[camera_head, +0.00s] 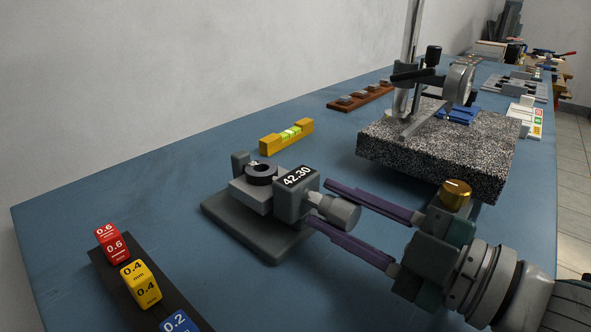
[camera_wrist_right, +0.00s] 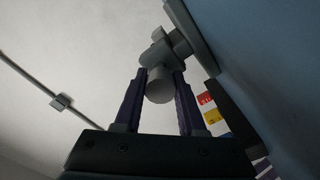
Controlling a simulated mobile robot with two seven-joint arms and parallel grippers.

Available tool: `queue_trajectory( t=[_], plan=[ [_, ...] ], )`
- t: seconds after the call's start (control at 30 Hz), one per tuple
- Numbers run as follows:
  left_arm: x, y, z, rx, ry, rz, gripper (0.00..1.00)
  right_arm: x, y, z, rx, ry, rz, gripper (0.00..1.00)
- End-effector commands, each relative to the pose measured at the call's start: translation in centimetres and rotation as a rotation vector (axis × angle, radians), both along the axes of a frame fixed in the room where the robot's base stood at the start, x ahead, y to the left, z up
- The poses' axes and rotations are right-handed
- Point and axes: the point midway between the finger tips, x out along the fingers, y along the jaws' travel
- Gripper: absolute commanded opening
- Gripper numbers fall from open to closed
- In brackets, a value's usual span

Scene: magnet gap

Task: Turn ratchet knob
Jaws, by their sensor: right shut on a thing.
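A grey measuring device with a 42.30 display (camera_head: 299,177) stands on its dark base plate (camera_head: 262,244) on the blue table. A dark ring (camera_head: 261,171) sits on it, left of the display block. The grey ratchet knob (camera_head: 342,213) sticks out at its right side; it also shows in the wrist view (camera_wrist_right: 160,86). My right gripper (camera_head: 318,200) comes in from the right, with its two purple fingers on either side of the knob, shut on it. In the wrist view, the fingers (camera_wrist_right: 161,72) flank the knob. My left gripper is not in view.
A speckled granite block (camera_head: 430,160) with a gauge stand is behind my right gripper. A yellow level (camera_head: 287,136) lies behind the device. A dark strip (camera_head: 119,274) with red, yellow and blue numbered blocks is at front left. The table between is clear.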

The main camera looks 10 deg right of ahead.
Motion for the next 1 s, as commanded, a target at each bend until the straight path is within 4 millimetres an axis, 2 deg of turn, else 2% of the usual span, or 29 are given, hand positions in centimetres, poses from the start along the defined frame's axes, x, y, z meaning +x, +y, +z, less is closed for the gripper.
queue_trajectory(
  t=[0.13, 0.17, 0.4, 0.73, 1.0],
  plan=[
    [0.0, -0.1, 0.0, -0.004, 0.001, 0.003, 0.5, 0.0, 0.1, 0.2, 0.002, -0.004, 0.002, 0.0],
    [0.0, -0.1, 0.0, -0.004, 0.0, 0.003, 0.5, 0.0, 0.1, 0.2, 0.002, -0.004, 0.002, 0.42],
    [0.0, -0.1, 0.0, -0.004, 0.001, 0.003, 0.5, 0.0, 0.0, 0.1, 0.0, -0.003, 0.002, 0.69],
    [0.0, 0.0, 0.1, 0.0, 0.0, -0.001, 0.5, -0.4, -0.3, 0.0, -0.002, 0.0, 0.0, 0.69],
    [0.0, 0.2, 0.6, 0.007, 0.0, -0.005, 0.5, -4.3, -3.3, 0.0, -0.003, 0.003, 0.001, 0.69]
  ],
)
